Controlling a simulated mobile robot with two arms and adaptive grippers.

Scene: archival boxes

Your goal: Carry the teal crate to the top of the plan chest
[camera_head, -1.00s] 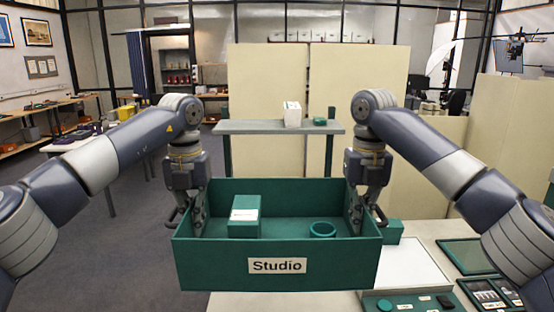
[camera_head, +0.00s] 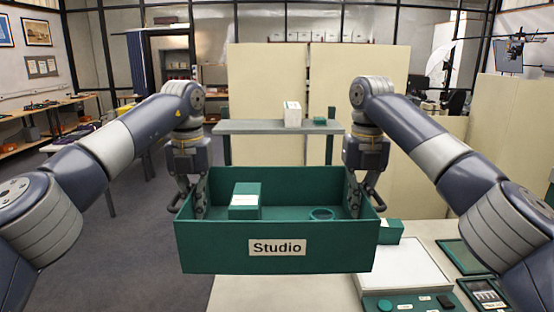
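The teal crate (camera_head: 215,250) with a "Studio" label is held up level at the centre, in front of me. It holds a green box (camera_head: 245,207) with a white label and a teal ring (camera_head: 321,213). My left gripper (camera_head: 194,200) is shut on its left wall, with a finger inside. My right gripper (camera_head: 362,200) is shut on its right wall in the same way. A pale surface (camera_head: 250,295) shows below the crate. I cannot tell whether it is the plan chest.
A grey shelf (camera_head: 262,127) on green posts stands behind the crate, bearing a white box (camera_head: 292,114) and a small green item (camera_head: 320,121). Cream panels (camera_head: 360,90) stand behind it. Trays, a white pad (camera_head: 405,265) and a green box (camera_head: 391,232) lie at right. Grey floor is clear at left.

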